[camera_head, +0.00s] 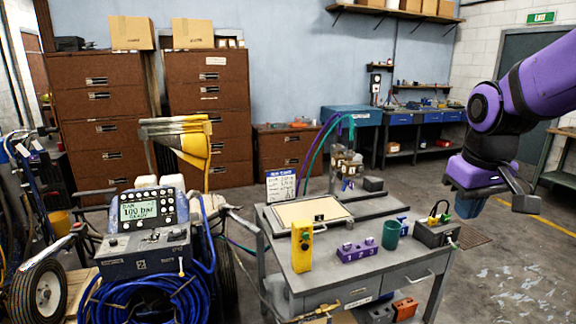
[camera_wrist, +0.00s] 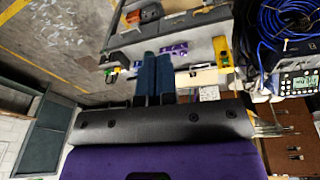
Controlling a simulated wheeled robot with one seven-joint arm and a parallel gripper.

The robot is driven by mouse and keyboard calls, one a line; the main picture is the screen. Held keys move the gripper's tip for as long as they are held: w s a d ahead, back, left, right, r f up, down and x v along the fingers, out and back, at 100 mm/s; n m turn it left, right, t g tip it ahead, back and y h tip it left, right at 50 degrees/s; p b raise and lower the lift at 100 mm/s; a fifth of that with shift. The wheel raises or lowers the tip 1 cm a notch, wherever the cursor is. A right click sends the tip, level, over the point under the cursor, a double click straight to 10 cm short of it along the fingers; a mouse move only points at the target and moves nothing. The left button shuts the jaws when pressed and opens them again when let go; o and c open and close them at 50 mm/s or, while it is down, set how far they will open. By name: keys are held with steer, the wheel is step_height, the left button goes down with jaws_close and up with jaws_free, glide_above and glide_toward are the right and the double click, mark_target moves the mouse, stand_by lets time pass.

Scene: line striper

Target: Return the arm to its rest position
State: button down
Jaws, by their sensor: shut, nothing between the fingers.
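My purple arm (camera_head: 535,80) reaches in from the right edge in the head view, bent downward at the wrist. My gripper (camera_head: 468,211) hangs in the air to the right of the grey work cart (camera_head: 350,287), clear of everything on it. In the wrist view the two blue fingers of my gripper (camera_wrist: 155,56) are together with nothing held. The wrist view looks sideways across the cart top. The fingers hide part of the cart top there.
The cart carries a yellow box (camera_head: 302,247), a purple block (camera_head: 357,251), a green cup (camera_head: 391,235) and a dark box with cables (camera_head: 436,231). A line striper with a display (camera_head: 139,211) and blue hose (camera_head: 150,300) stands left. Open floor (camera_head: 510,275) lies at right.

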steer(key=s+r+m+t, duration=0.1)
steer(key=s+r+t, duration=0.2)
steer(key=s, duration=1.1)
steer(key=shift+s+a+r+m+y, duration=0.3)
steer(key=shift+s+a+r+m, duration=0.15)
steer(key=shift+r, duration=0.25)
steer(key=shift+w, duration=0.1)
